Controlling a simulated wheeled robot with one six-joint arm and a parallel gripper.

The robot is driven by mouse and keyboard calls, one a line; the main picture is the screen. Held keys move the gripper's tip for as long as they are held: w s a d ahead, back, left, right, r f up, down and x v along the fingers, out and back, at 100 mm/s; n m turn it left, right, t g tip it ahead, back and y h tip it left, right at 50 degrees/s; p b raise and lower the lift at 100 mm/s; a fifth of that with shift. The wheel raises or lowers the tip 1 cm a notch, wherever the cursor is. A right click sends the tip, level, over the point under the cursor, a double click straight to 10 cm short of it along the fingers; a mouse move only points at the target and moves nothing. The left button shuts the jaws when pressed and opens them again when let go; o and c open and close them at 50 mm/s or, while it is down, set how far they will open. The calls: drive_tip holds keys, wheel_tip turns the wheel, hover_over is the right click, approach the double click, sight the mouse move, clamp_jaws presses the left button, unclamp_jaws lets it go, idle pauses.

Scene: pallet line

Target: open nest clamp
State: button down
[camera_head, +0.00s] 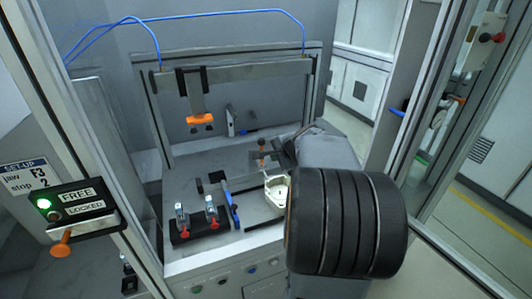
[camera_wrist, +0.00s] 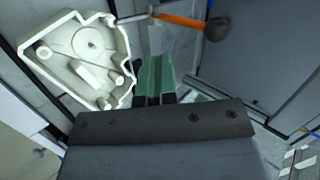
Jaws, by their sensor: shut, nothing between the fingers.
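The nest clamp shows in the wrist view as an orange handle (camera_wrist: 180,20) with a dark ball at its right end and a metal rod to its left. In the head view the clamp handle (camera_head: 262,148) stands up behind the pale cast part (camera_head: 277,191). That part also lies at upper left in the wrist view (camera_wrist: 75,50), beside the clamp. My gripper (camera_wrist: 155,72) has green fingers, shut and empty. They are right of the cast part and below the handle in the picture, with no visible contact. My arm hides the gripper in the head view.
A frame with an orange-tipped tool (camera_head: 199,118) spans the bench. A black block with two small clamps (camera_head: 197,222) stands at front left. A panel (camera_head: 68,208) has a green light by FREE. Enclosure posts stand left and right. Some bench surface behind the block is clear.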

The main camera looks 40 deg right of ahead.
drive_tip(key=w+f+p, duration=0.1)
drive_tip(key=w+f, duration=0.1)
drive_tip(key=w, duration=0.4)
drive_tip(key=shift+d, duration=0.15)
drive_tip(key=shift+w+p, duration=0.1)
drive_tip(key=shift+p, duration=0.3)
